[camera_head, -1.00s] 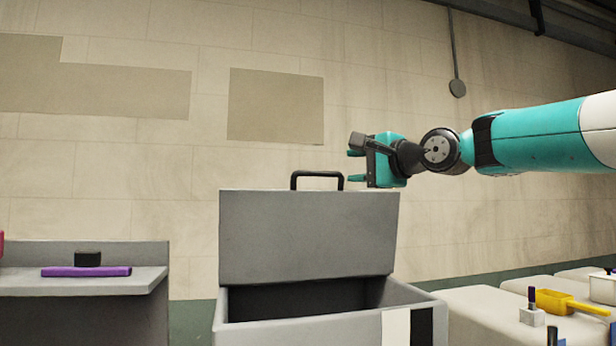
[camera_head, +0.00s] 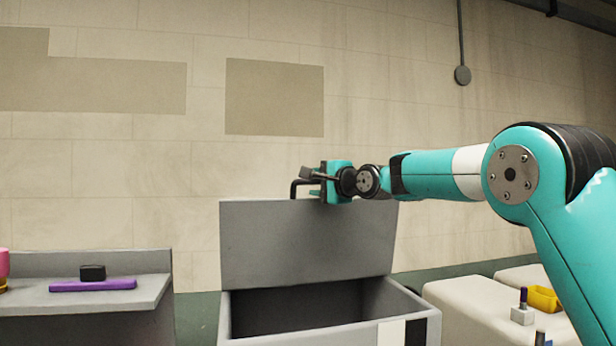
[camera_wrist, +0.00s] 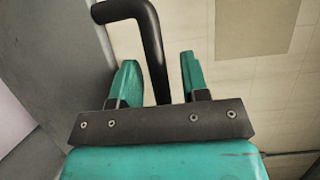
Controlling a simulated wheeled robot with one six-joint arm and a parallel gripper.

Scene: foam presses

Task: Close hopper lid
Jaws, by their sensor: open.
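The grey hopper (camera_head: 404,306) stands with its lid (camera_head: 305,245) raised upright at the back and its dark inside showing. A black handle (camera_head: 294,190) stands at the lid's top edge, partly hidden behind my gripper. My gripper (camera_head: 318,184) is at the handle, just above the lid's top edge. In the wrist view the handle (camera_wrist: 152,38) runs between the two teal fingers of my gripper (camera_wrist: 158,75). The fingers are open, with a gap on both sides of the bar.
A grey bench (camera_head: 60,312) at left holds a purple bar (camera_head: 93,285) with a black block (camera_head: 92,272). At right, pale blocks (camera_head: 465,310) carry a yellow scoop (camera_head: 544,299) and small items.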

